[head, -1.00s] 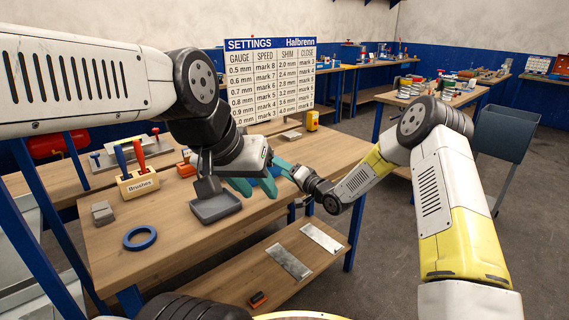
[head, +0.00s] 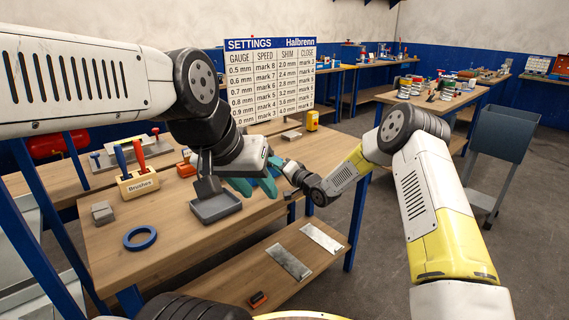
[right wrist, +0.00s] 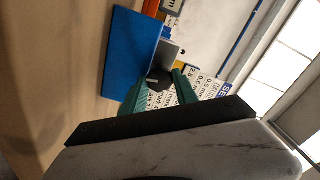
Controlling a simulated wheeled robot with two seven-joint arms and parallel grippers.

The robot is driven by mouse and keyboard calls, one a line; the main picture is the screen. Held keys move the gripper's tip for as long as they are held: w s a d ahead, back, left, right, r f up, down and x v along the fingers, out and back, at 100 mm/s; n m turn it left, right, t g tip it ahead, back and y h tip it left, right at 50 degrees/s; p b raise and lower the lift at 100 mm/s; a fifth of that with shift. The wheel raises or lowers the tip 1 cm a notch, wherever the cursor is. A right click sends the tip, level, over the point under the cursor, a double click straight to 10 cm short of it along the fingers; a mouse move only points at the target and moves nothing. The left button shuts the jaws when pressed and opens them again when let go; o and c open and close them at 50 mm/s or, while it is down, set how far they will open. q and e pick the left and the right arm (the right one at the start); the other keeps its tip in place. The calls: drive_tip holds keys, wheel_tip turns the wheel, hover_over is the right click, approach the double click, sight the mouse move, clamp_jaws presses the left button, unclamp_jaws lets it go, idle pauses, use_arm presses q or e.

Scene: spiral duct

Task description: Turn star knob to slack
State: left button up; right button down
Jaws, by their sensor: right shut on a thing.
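In the right wrist view a dark star knob (right wrist: 158,80) sits between the green fingers of my right gripper (right wrist: 160,94), which is shut on it. A blue panel (right wrist: 138,52) and a grey plate (right wrist: 171,53) lie just beyond the knob. In the head view my right gripper (head: 281,167) reaches in from the right at the table's edge, beside my left gripper (head: 253,187). The knob is hidden there. My left gripper's teal fingers show below its hand; what lies between them is unclear. A grey tray (head: 216,208) stands just left of them.
A settings board (head: 270,85) stands at the back of the wooden table (head: 185,238). Metal plates (head: 288,262) lie on the lower shelf. A grey bin (head: 503,132) stands at right.

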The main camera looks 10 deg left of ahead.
drive_tip(key=shift+n, duration=0.3)
drive_tip(key=n, duration=0.3)
drive_tip(key=shift+n, duration=0.4)
drive_tip(key=n, duration=0.3)
drive_tip(key=shift+n, duration=0.3)
drive_tip(key=n, duration=0.3)
drive_tip(key=shift+n, duration=0.3)
drive_tip(key=n, duration=0.4)
drive_tip(key=shift+f, duration=0.1)
drive_tip(key=n, duration=0.6)
drive_tip(key=shift+n, duration=0.4)
drive_tip(key=n, duration=0.6)
